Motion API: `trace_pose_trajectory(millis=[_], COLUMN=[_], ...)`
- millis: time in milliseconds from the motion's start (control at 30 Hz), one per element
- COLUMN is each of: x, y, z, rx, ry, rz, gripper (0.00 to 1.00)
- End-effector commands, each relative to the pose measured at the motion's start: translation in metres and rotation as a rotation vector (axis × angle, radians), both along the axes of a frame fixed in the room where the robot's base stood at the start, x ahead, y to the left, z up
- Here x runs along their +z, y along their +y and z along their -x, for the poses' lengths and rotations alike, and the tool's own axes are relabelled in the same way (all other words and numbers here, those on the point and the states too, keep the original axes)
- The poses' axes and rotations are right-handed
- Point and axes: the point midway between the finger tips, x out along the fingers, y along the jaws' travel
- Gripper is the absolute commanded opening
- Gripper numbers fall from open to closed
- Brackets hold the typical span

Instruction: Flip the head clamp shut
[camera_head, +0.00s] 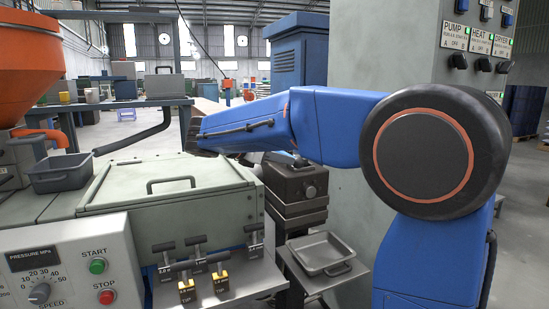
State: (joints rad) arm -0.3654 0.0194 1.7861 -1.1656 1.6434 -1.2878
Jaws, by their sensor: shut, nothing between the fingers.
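The dark metal head (296,187) stands at the right end of the pale green machine, as stacked blocks with a round fitting on its front. My blue arm reaches in from the right and passes in front of the head's top. Below the arm, my gripper (294,162) shows only in part as a small dark and grey shape close above the head. It is shut and empty. Its fingertips are mostly hidden, and I cannot tell whether it touches the head. The clamp cannot be made out clearly, so its position cannot be told.
A machine cover with a handle (171,185) lies left of the head. Several T-handled tools (187,272) stand on the front rack. A grey tray (321,254) sits below the head. A control panel (68,269) is at front left, and a grey pillar rises behind my arm.

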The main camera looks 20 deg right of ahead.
Motion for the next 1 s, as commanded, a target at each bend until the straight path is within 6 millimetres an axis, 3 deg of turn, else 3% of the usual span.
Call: trace_pose_trajectory(millis=[567,1000], x=[-0.002,-0.002], y=[-0.009,-0.057], z=[-0.001,-0.003], rx=[0.0,-0.001], ry=[0.0,0.0], rz=[-0.001,0.0], gripper=[0.0,0.0])
